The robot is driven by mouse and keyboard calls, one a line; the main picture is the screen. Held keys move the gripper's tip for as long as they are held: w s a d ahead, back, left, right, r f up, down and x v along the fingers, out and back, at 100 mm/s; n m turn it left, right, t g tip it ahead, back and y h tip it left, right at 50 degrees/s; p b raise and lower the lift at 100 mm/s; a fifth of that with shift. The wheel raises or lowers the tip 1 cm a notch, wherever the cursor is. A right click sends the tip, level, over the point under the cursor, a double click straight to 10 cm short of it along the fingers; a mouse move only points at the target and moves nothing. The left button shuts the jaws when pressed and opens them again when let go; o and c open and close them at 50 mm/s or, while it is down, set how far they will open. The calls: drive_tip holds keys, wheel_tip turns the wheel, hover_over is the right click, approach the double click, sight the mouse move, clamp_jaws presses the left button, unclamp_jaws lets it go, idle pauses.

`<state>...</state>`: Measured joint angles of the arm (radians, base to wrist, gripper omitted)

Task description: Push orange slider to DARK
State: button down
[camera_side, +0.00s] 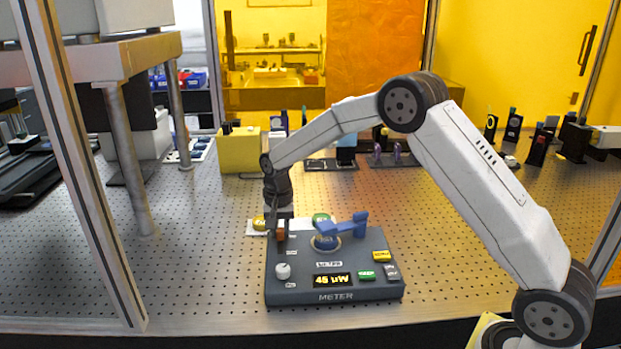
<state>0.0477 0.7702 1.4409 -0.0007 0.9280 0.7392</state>
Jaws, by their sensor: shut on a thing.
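The dark grey meter box (345,297) sits on the perforated table, with a lit display (333,280) reading about 45 uW. The orange slider (281,230) is at the box's left side, above a white knob (283,271). My gripper (279,222) points down over the box's back left corner and is shut on the orange slider. Its fingers hide part of the slider and its track. The small labels beside the track are too small to read, so I cannot tell which one says DARK.
A blue lever knob (342,232) stands close to the right of my gripper. Yellow (381,256), green (366,275) and grey (391,271) buttons are on the box's right. A yellow block (239,150) and optics stand behind. The table left of the box is clear.

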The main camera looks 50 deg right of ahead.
sight(280, 253)
drive_tip(key=shift+s+a, duration=1.75)
drive_tip(key=shift+a, duration=0.05)
drive_tip(key=shift+c, duration=2.4)
unclamp_jaws()
drive_tip(key=shift+r, duration=0.1)
drive_tip(key=shift+r, duration=0.55)
wheel_tip(280, 253, up, 7)
drive_tip(key=shift+f, duration=0.2)
drive_tip(key=shift+s, duration=0.1)
